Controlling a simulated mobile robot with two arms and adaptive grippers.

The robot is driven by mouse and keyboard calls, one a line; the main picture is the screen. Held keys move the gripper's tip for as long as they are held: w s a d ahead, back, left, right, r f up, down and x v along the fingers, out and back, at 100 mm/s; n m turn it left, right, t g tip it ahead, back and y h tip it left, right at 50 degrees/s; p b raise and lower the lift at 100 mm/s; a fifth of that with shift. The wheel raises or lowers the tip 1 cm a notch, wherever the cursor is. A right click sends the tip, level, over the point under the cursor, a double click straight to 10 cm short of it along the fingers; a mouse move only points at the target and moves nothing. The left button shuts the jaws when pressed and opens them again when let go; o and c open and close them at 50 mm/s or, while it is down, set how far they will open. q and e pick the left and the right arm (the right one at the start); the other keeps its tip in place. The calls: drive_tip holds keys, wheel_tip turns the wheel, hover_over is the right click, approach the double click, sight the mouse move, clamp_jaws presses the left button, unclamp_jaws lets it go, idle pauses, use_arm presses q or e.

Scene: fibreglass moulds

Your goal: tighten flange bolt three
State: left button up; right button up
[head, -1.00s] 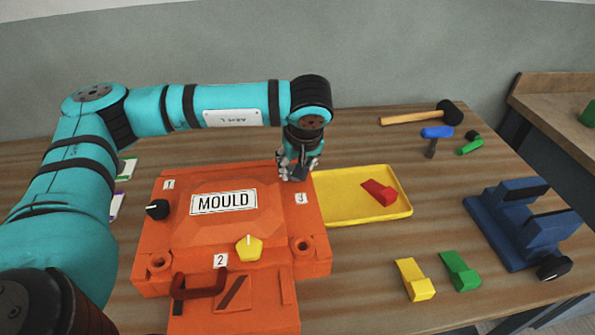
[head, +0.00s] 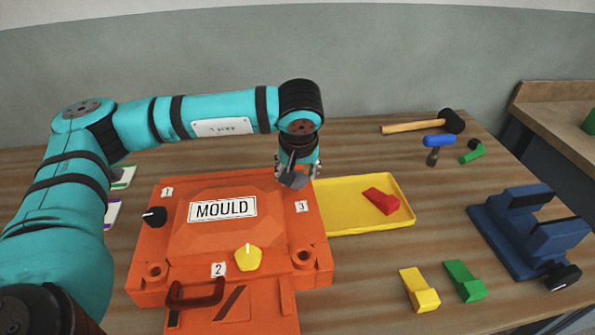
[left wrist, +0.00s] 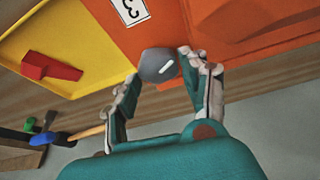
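The orange mould (head: 185,270) lies on the bench with its numbered labels. Flange bolt three, a round grey knob (head: 293,180), sits at its far right corner near label 3 (head: 302,206). Bolt one, a black knob (head: 154,216), is at the left. Bolt two, a yellow knob (head: 248,259), is at the front. My right gripper is out of view.
A yellow tray (head: 345,226) holding a red wedge (head: 380,201) stands right of the mould. Yellow (head: 418,290) and green (head: 464,281) wedges lie in front of it.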

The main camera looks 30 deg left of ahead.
use_arm(q)
drive_tip(key=o, duration=0.3)
drive_tip(key=shift+o, duration=0.2)
drive_tip(key=v, duration=0.8)
